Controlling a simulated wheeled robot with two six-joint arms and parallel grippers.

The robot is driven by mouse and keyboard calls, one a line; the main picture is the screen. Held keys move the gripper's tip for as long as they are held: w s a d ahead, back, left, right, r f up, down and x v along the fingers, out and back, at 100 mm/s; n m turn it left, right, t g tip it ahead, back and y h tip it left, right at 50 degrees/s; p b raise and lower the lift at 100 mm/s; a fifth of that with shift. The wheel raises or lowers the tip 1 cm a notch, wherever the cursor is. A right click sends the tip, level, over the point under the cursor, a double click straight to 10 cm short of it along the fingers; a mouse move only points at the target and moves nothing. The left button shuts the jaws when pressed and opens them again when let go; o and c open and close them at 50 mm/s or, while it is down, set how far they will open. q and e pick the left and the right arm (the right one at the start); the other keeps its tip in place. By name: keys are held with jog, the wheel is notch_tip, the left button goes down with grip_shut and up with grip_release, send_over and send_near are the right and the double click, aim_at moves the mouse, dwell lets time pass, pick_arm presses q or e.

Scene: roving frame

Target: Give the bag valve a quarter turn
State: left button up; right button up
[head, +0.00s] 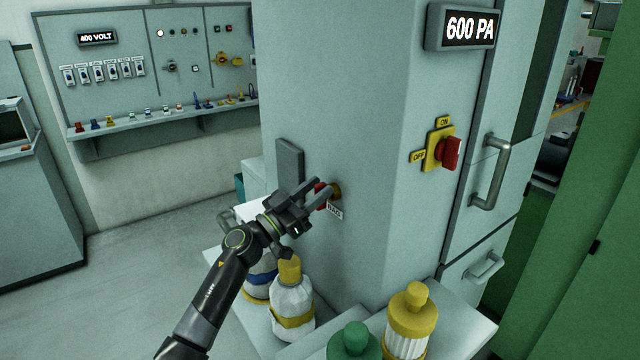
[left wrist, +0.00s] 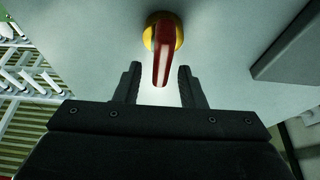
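The bag valve (head: 322,195) is a red lever handle on a yellow round base, on the left face of the grey-green cabinet. A small label that appears to read BAG sits just below it. In the left wrist view the red handle (left wrist: 164,60) points down from its yellow base, toward the gap between the fingers. My left gripper (head: 322,190) is at the valve, with its fingers apart on either side of the handle's end. In the left wrist view the left gripper (left wrist: 159,88) is open and neither finger clearly touches the handle. My right gripper is not in view.
A red rotary switch (head: 450,152) on a yellow ON/OFF plate is on the cabinet's right face, under a 600 PA display (head: 468,29). A dark plate (head: 289,165) is left of the valve. Bottles with yellow (head: 410,318) and green (head: 354,343) caps and white bags (head: 292,305) stand below.

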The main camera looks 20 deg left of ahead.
pick_arm(q)
jog(key=shift+x, duration=0.8)
jog(key=shift+c, duration=0.5)
grip_shut()
